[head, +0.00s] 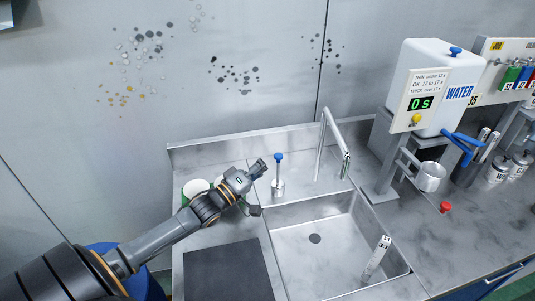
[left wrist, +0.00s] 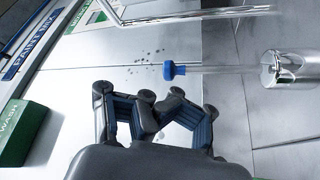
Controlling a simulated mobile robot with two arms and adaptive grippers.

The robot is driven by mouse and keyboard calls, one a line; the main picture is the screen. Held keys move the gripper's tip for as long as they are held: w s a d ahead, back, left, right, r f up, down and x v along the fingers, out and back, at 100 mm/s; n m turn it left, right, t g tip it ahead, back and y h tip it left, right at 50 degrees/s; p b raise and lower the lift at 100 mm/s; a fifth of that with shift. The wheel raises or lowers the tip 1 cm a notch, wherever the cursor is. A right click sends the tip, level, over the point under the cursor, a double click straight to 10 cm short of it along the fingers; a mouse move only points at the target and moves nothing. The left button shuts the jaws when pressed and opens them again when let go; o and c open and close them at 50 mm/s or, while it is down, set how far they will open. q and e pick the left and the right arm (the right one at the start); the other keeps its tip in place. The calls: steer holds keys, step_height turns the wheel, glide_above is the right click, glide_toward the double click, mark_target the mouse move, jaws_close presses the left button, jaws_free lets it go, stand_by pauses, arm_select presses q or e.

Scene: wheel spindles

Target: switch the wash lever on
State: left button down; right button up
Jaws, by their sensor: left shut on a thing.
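The wash lever (head: 278,175) is a thin upright metal rod with a blue knob on a round metal base, behind the sink's left side. In the left wrist view, which is turned sideways, the wash lever (left wrist: 215,69) lies just beyond my fingers, and its knob looks clear of them. My left gripper (head: 259,188) is beside the lever, to its left. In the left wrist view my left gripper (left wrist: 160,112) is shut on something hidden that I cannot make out. My right gripper is not in view.
The faucet (head: 338,145) rises right of the lever, behind the sink (head: 290,245). A numbered white object (head: 378,255) stands at the sink's right side. A green-and-white container (head: 194,187) stands behind my left arm. The water tank (head: 435,80) is at the right. A dark mat (head: 228,272) lies in front.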

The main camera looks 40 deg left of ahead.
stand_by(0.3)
arm_select(q)
steer(key=v, duration=1.2)
steer(key=shift+a, duration=0.1)
